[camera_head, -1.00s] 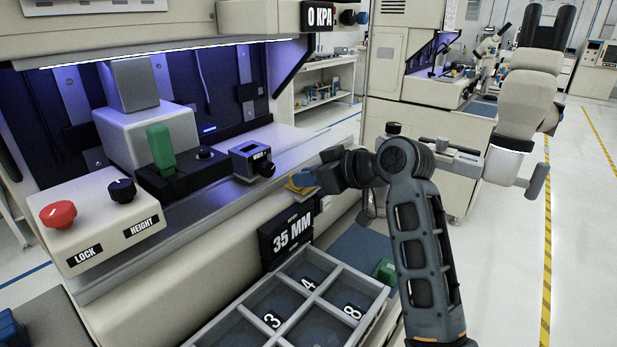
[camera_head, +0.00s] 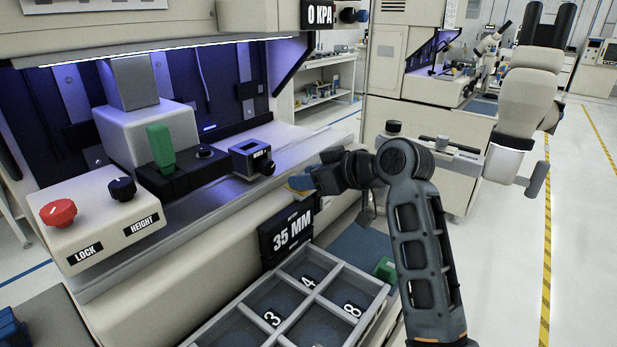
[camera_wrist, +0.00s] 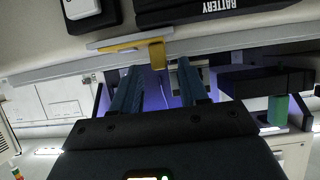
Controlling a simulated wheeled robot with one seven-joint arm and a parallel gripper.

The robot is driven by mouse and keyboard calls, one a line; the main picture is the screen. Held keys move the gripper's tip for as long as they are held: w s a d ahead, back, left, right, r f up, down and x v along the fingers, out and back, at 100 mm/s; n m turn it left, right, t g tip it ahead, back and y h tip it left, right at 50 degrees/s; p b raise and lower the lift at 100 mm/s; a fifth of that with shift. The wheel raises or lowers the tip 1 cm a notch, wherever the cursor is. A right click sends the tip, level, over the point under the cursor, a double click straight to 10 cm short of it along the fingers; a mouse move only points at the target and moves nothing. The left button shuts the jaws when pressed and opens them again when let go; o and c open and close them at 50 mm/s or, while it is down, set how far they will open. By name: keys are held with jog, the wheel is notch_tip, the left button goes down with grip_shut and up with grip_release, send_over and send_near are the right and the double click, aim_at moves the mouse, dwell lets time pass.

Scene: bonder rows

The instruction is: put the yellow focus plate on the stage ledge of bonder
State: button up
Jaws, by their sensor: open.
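The yellow focus plate (camera_wrist: 120,42) is a thin plate with a yellow tab that points toward my gripper in the wrist view. It lies along the pale ledge strip (camera_wrist: 55,72); whether it rests fully on it I cannot tell. My gripper (camera_wrist: 158,68) is open, with the tab between and just beyond its two blue fingertips. In the head view, my gripper (camera_head: 303,182) is at the front edge of the bonder's stage (camera_head: 235,187), and only small bits of yellow show around the blue fingers. The rest of the plate is hidden there.
A grey compartment tray (camera_head: 330,268) with numbered cells is below, under the "35 MM" display (camera_head: 287,235). A camera-like black-and-grey block (camera_head: 252,158) stands on the stage close to my gripper. A control box with a red knob (camera_head: 58,212) is at the left. A green block (camera_head: 385,270) is by the tray.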

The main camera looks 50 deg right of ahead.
jog(key=v, duration=1.2)
jog(key=shift+b, duration=0.3)
jog(key=shift+f, duration=0.15)
